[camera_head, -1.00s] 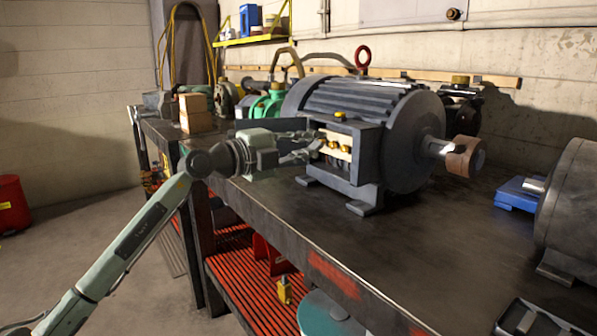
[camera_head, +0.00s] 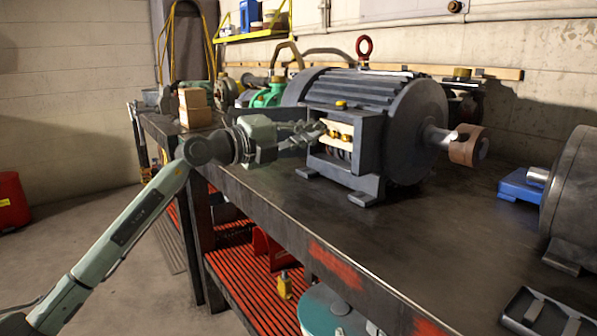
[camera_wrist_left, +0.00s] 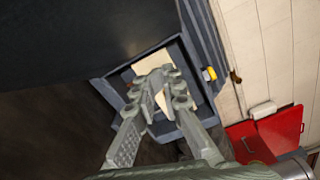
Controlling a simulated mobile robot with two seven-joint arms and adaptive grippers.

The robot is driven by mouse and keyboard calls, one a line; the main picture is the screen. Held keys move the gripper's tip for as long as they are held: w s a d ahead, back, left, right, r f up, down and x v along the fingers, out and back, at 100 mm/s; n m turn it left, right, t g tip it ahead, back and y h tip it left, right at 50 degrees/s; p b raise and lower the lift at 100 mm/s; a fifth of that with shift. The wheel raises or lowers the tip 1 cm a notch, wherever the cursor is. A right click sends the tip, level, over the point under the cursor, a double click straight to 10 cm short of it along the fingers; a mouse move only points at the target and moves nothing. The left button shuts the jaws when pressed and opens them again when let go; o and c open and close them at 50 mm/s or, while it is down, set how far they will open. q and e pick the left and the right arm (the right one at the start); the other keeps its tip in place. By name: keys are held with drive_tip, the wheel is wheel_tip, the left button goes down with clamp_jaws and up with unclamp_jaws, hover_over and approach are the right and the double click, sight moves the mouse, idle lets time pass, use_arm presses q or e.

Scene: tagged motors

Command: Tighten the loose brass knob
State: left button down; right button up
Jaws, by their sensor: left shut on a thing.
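The large dark grey motor (camera_head: 365,95) stands on the workbench with its terminal box (camera_head: 367,145) open toward me. Inside the box is a cream board (camera_head: 340,127), also visible in the wrist view (camera_wrist_left: 153,62), with small brass knobs (camera_head: 345,138) in a row. My left gripper (camera_head: 318,131) reaches in from the left, its fingertips at the left end of that row. In the left wrist view its fingers (camera_wrist_left: 160,85) are close together inside the box opening, over the board. They are shut on a brass knob, which the fingers hide. My right gripper is not in view.
A yellow cap (camera_head: 341,104) sits on top of the terminal box. The copper-coloured shaft end (camera_head: 468,146) juts out to the right. Another grey motor (camera_head: 572,195) and a black tray (camera_head: 548,312) stand at the right. The bench front is clear.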

use_arm(q)
drive_tip(key=shift+s+m+b, duration=0.15)
drive_tip(key=shift+m+b, duration=2.5)
drive_tip(key=shift+m, duration=1.15)
use_arm(e)
drive_tip(key=shift+s+f+t, duration=0.15)
drive_tip(key=shift+f+t, duration=0.25)
drive_tip(key=shift+f, duration=0.75)
use_arm(q)
drive_tip(key=c, duration=1.7)
unclamp_jaws()
drive_tip(key=shift+c, duration=0.2)
